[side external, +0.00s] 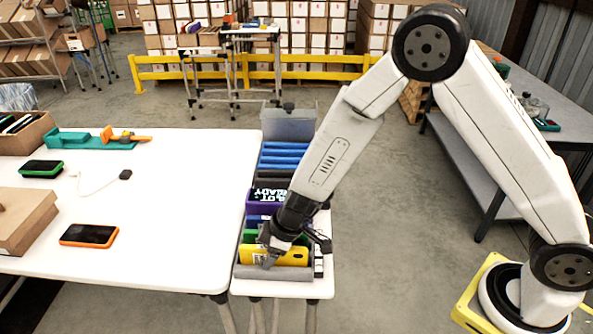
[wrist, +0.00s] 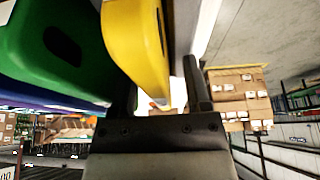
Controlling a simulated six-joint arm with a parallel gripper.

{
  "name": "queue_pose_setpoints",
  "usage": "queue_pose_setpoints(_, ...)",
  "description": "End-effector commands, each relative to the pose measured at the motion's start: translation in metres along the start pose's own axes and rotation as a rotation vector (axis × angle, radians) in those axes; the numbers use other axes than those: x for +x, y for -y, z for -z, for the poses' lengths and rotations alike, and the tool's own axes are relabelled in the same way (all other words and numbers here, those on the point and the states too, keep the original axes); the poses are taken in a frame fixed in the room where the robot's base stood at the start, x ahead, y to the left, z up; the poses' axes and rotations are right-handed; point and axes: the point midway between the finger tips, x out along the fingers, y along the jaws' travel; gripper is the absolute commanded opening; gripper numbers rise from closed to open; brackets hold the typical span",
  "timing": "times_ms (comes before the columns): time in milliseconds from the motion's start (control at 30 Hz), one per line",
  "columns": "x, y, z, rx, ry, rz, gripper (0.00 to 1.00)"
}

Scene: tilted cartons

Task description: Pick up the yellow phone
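The yellow phone (side external: 288,256) stands on edge at the near end of the row in the grey carton holder (side external: 275,272). My gripper (side external: 271,256) is low over its left part in the side view. In the wrist view, the yellow phone (wrist: 137,42) reaches down between the two fingers of my gripper (wrist: 163,90). A gap shows between the phone and the right finger, so the gripper looks open. The fingertips' far ends are partly hidden by the phone and its neighbours.
A green case (side external: 249,237) stands right behind the yellow phone, close to the left finger in the wrist view. Blue and purple items (side external: 262,200) fill the row farther back. The white table (side external: 180,200) on the left holds an orange-edged phone (side external: 89,235) and a cardboard box (side external: 22,220).

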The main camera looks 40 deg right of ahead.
Motion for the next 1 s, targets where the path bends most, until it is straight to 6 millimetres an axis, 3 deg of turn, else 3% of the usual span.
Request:
queue_pose_setpoints(33, 0.0, 0.0, 0.0, 0.0, 0.0, 0.0, 0.44)
queue_pose_setpoints(167, 0.0, 0.0, 0.0, 0.0, 0.0, 0.0, 0.03)
queue_pose_setpoints(200, 0.0, 0.0, 0.0, 0.0, 0.0, 0.0, 0.0)
queue_pose_setpoints(667, -0.002, 0.0, 0.001, 0.001, -0.002, 0.0, 0.0)
queue_pose_setpoints(1000, -0.013, 0.0, 0.007, -0.001, -0.005, 0.002, 0.0)
